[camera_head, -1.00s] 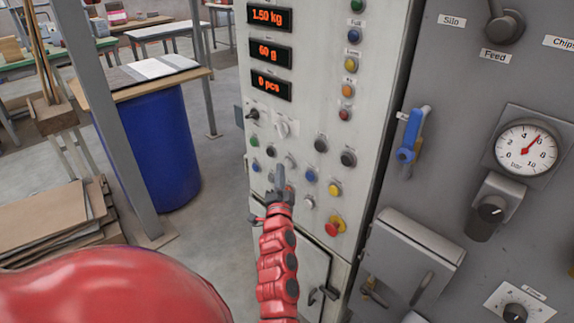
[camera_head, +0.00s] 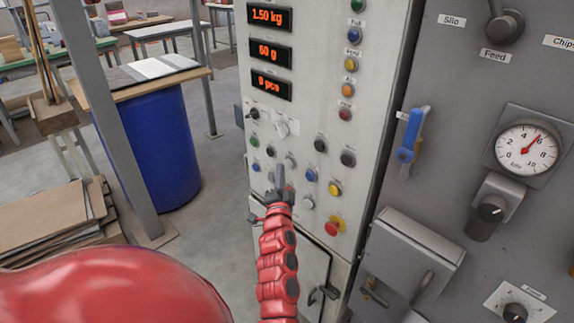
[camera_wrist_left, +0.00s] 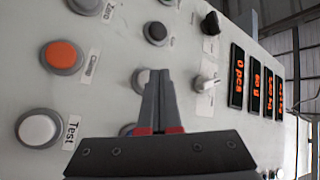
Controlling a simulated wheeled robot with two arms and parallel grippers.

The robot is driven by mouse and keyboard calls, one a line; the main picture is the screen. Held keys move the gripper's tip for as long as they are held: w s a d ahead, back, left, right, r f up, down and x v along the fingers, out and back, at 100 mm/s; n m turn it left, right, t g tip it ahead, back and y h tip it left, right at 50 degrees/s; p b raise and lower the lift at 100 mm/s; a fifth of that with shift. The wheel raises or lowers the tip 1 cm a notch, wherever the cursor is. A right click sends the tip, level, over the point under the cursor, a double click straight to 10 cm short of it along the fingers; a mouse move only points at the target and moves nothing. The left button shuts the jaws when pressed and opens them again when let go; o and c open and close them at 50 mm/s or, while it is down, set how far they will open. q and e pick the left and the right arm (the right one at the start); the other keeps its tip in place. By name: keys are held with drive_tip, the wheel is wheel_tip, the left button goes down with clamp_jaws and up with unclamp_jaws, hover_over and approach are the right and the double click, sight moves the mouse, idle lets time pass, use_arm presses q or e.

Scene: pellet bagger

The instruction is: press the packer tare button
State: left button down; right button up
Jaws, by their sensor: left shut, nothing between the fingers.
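The packer panel (camera_head: 301,120) is a pale upright face with several round buttons. My left gripper (camera_head: 281,176) is shut and empty, with its fingertips in front of the lower left button group. In the left wrist view the shut fingers (camera_wrist_left: 160,80) point at the panel and partly cover a grey button (camera_wrist_left: 140,78). I cannot tell whether they touch it. Nearby are an orange button (camera_wrist_left: 62,57) labelled Clamp and a white button (camera_wrist_left: 38,128) labelled Test. No tare label is readable, so I cannot tell which button is tare. My right gripper is not in view.
A red mushroom button (camera_head: 333,225) sits low on the panel. Red displays (camera_head: 270,52) are above. A grey machine with a gauge (camera_head: 526,149) stands right, a blue drum (camera_head: 160,145) left.

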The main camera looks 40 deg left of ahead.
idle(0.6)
use_arm(q)
drive_tip(key=shift+w+p, duration=0.45)
drive_tip(key=shift+w, duration=0.05)
drive_tip(key=shift+w, duration=0.25)
idle(0.4)
drive_tip(key=shift+s, duration=0.75)
